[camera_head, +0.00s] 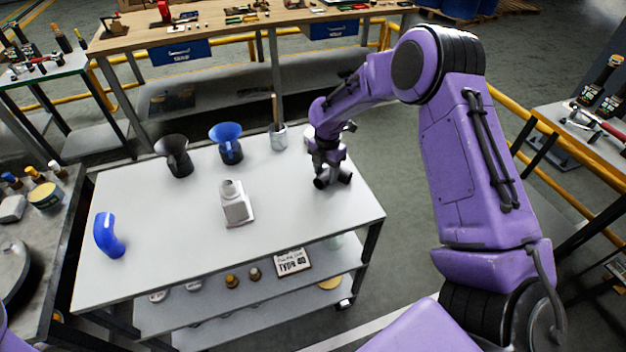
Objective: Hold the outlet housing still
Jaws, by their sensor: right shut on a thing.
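A pale grey housing (236,207) with a square body and a short neck stands at the middle of the white table; I cannot tell if it is the outlet housing. My right gripper (333,180) is low over the right end of the table, to the right of that housing and apart from it. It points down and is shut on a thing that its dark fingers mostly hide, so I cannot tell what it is. My left gripper is out of view.
On the white table (180,235) stand a blue funnel-shaped part (228,143), a dark one (174,155), a cup with a brush (278,136) and a blue elbow (108,235). The front middle is clear. A wooden workbench (230,30) stands behind.

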